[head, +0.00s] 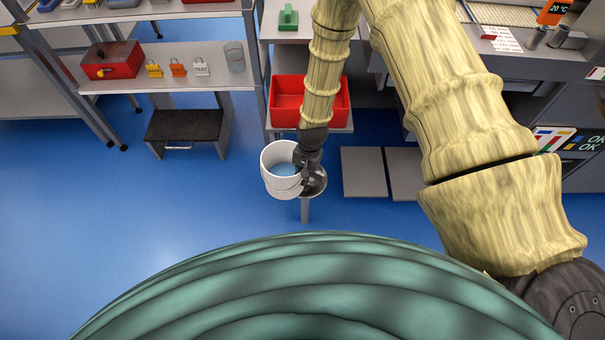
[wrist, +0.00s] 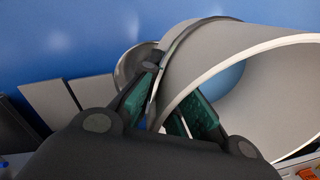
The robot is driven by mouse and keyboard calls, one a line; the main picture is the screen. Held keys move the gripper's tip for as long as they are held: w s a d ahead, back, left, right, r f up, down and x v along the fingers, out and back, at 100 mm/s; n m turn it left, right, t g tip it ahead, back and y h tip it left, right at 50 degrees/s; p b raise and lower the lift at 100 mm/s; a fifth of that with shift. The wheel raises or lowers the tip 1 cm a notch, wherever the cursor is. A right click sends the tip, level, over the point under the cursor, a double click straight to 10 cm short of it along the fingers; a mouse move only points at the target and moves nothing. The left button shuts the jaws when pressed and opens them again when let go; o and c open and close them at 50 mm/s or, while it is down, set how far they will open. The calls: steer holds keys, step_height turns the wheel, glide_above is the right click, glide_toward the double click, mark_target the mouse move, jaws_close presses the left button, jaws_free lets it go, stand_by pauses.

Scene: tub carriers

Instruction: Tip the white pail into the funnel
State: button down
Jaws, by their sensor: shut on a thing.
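The white pail (head: 284,184) hangs in my gripper in the middle of the head view, with blue contents showing inside. In the wrist view the pail (wrist: 195,65) fills the right side, its open mouth facing right. My gripper (head: 303,166) is shut on the pail's wall, one finger outside and one inside, as the wrist view shows (wrist: 172,105). The grey metal funnel (head: 315,181) is just right of the pail and partly hidden by it and my gripper. In the wrist view the funnel (wrist: 131,65) shows behind the pail. The head view shows the pail roughly upright, slightly tilted.
A red bin (head: 287,103) sits on a shelf behind my gripper. Left of it is a shelf rack with a red toolbox (head: 111,61) and padlocks. A dark step stool (head: 184,126) stands below. Grey panels (head: 364,173) lie right of the funnel. Blue floor at left is clear.

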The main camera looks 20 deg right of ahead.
mark_target(298, 189)
steer(key=shift+a+f+y+b, duration=0.3)
steer(key=shift+f+y+b, duration=0.35)
steer(key=shift+b, duration=0.2)
steer(key=shift+s+a+f+g+y+b, duration=0.1)
steer(key=shift+a+f+g+y+b, duration=0.15)
steer(key=shift+f+y+b, duration=0.45)
steer(key=shift+s+a+f+g+y+b, duration=0.1)
steer(key=shift+a+g+y+b, duration=0.2)
steer(key=shift+b, duration=0.7)
steer(key=shift+s+a+f+g+y+b, duration=0.1)
steer(key=shift+f+y+b, duration=0.45)
steer(key=shift+b, duration=0.95)
steer(key=shift+w+a+f+g+y+b, duration=0.15)
steer(key=shift+f+y+b, duration=0.4)
steer(key=shift+b, duration=0.95)
steer(key=shift+s+a+f+g+y+b, duration=0.2)
steer(key=shift+y+b, duration=0.55)
steer(key=shift+b, duration=0.75)
steer(key=shift+f+y+b, duration=1.05)
steer(key=shift+y+b, duration=0.35)
steer(key=shift+b, duration=2.8)
steer(key=shift+d+f+g+y+b, duration=0.15)
steer(key=shift+g+y+b, duration=0.45)
steer(key=shift+b, duration=1)
steer(key=shift+r+y+b, duration=0.3)
steer(key=shift+y+b, duration=0.3)
steer(key=shift+b, duration=0.1)
